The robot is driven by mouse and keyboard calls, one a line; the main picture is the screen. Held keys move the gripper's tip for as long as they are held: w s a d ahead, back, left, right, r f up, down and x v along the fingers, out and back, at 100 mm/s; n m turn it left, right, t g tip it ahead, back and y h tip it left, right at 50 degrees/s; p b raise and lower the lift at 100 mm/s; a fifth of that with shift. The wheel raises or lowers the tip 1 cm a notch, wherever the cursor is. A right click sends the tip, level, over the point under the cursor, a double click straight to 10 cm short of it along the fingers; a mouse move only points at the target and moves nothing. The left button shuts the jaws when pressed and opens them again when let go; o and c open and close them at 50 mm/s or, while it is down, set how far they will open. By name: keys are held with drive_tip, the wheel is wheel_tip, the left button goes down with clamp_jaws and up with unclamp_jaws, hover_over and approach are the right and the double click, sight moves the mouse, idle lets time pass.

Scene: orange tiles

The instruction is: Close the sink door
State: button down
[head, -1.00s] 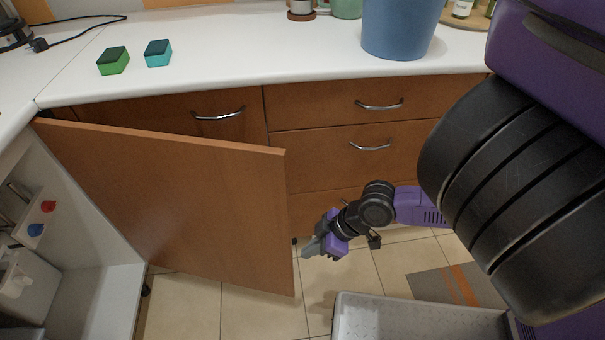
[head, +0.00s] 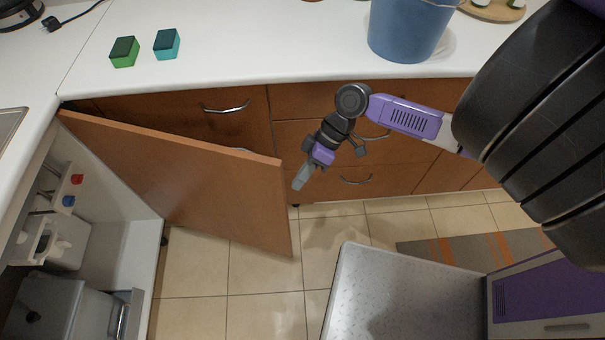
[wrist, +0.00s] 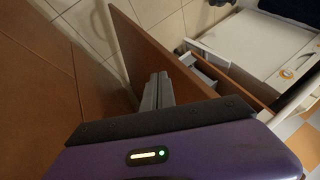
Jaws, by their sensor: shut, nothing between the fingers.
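The sink door (head: 195,182) is a brown wooden panel that stands open, swung out from the cabinet on the left. Its free edge points toward the middle of the floor. My gripper (head: 298,184) is shut and empty, just right of the door's free edge in the head view. In the wrist view the shut fingers (wrist: 157,91) are close to the door (wrist: 150,48), on its outer side. I cannot tell whether they touch it. The open sink cabinet (head: 140,245) shows its white inside, with red and blue knobs.
Brown drawers with metal handles (head: 226,108) stand behind the door. The white counter (head: 270,50) holds two sponges (head: 124,51) and a blue bucket (head: 408,30). Tiled floor (head: 262,285) is clear below the door. A striped rug (head: 450,250) lies to the right.

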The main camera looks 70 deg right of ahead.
drive_tip(key=x, duration=0.6)
drive_tip(key=shift+w+f, duration=0.2)
drive_tip(key=shift+f, duration=0.1)
drive_tip(key=shift+a, duration=0.2)
